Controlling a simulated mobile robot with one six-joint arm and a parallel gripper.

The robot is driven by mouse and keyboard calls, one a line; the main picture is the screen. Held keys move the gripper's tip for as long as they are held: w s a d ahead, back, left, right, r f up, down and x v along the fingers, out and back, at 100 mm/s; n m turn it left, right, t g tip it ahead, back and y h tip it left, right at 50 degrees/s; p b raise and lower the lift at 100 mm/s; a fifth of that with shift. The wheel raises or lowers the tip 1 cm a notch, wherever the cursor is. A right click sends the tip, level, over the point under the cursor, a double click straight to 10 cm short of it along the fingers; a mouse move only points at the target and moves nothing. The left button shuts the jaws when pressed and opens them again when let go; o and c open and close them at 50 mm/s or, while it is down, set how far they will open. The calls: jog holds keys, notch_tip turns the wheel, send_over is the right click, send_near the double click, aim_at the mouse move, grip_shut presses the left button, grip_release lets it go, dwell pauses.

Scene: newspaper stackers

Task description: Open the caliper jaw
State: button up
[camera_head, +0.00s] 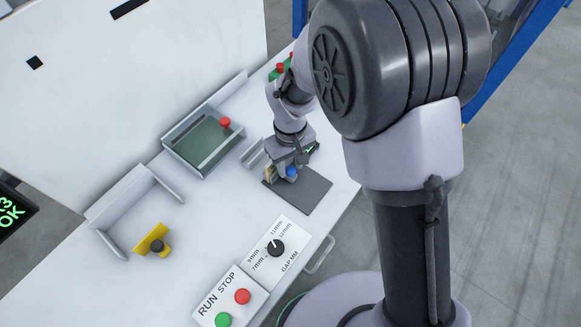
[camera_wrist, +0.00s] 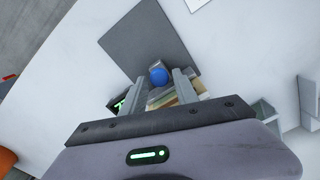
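The caliper stands on a dark grey mat (camera_head: 312,192), mostly hidden by my gripper. Its blue knob (camera_head: 291,172) shows in the head view and also between my fingers in the wrist view (camera_wrist: 158,76). A small dark display with green digits (camera_wrist: 118,104) shows left of my fingers in the wrist view. My gripper (camera_wrist: 160,78) points down over the caliper, with its two fingers apart on either side of the blue knob. I see a gap beside the knob on the right; contact on the left is unclear. Tan and pale layered pieces (camera_wrist: 190,97) lie below the fingers.
A control box (camera_head: 230,300) with a red and a green button stands in front, beside a gap dial panel (camera_head: 275,250). A green tray (camera_head: 203,140) with a red knob, a grey corner bracket (camera_head: 125,195) and a yellow block (camera_head: 152,240) are on the white table.

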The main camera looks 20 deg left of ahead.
jog(key=shift+f, duration=0.4)
grip_shut()
dwell(1.2)
